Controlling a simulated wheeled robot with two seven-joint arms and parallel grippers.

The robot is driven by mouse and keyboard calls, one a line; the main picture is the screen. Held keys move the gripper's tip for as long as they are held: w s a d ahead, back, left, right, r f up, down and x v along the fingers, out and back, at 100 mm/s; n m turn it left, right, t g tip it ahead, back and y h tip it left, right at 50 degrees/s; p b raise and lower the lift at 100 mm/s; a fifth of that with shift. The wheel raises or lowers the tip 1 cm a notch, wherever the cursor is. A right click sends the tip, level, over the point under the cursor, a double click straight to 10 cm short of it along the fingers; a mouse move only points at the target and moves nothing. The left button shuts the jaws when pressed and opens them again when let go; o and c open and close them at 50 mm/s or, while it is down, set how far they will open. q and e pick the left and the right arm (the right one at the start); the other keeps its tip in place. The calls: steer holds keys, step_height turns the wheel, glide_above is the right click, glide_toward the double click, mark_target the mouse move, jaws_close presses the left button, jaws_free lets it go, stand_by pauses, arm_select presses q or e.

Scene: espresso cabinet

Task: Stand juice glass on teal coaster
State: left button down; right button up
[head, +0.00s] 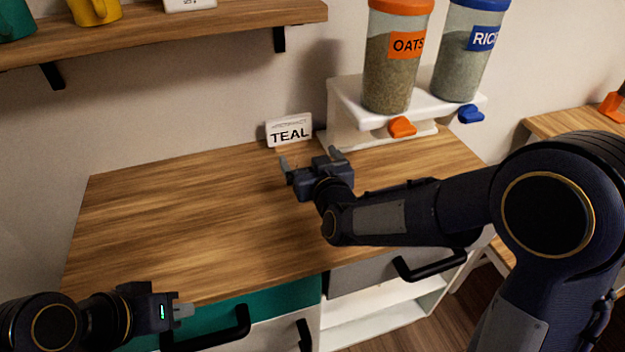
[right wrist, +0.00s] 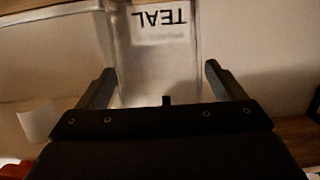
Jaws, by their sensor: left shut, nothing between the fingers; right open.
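My right gripper (head: 312,160) is open over the back of the wooden counter, just in front of the white card marked TEAL (head: 289,131). In the right wrist view a pale, see-through shape (right wrist: 152,75) shows between my open fingers, with the card (right wrist: 160,20) upside down behind it. It may be the clear juice glass; I cannot tell whether the fingers touch it. No glass stands out in the head view. My left gripper (head: 183,311) is shut and empty by the counter's front left edge. I see no teal coaster.
The wooden counter (head: 170,220) is bare on its left and middle. A white stand (head: 345,105) holds the oats (head: 390,75) and rice (head: 462,65) dispensers at the back right. A teal drawer front (head: 210,318) and a grey one (head: 365,272) are below. A mug shelf (head: 190,28) hangs above.

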steer(key=shift+w+a, duration=0.15)
steer(key=shift+w, duration=0.25)
steer(key=shift+c, duration=0.2)
steer(key=c, duration=1.6)
